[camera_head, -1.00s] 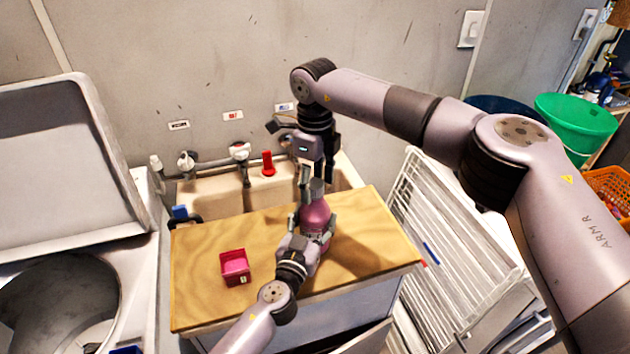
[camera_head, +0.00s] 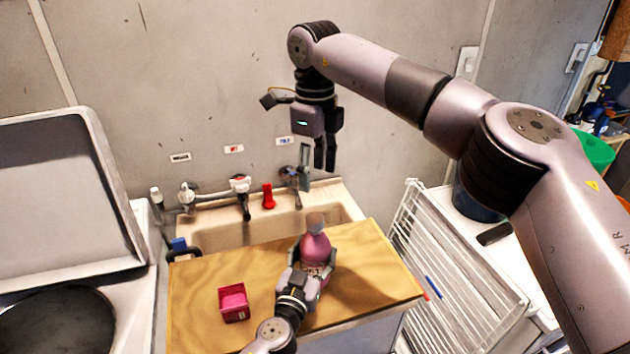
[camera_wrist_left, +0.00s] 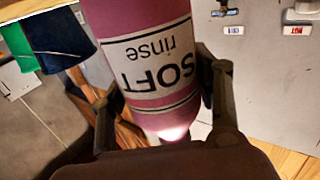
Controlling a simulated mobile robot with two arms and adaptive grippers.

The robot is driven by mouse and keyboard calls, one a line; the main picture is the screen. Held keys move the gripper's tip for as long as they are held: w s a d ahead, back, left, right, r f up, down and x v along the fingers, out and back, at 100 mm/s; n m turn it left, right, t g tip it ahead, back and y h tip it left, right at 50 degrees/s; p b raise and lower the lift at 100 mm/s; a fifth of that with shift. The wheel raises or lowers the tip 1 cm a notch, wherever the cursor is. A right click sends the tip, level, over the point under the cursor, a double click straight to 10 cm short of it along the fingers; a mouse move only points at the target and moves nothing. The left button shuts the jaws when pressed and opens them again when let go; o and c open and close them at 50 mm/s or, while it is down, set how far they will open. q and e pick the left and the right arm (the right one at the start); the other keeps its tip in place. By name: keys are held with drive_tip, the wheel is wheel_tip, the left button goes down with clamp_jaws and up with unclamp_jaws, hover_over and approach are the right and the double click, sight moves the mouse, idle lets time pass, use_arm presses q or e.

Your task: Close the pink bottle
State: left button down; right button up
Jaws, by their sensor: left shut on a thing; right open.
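The pink bottle (camera_head: 315,248) stands upright on the wooden board (camera_head: 200,290), with a greyish cap (camera_head: 316,222) on its top. I cannot tell how tightly the cap sits.
A small pink box (camera_head: 233,303) with pink contents sits on the board at left. A white rack (camera_head: 450,250) stands to the right. Air above the bottle is free.

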use_arm(q)
drive_tip(key=shift+c, duration=2.3)
unclamp_jaws()
drive_tip(key=v, duration=1.2)
drive_tip(key=shift+s, duration=0.1)
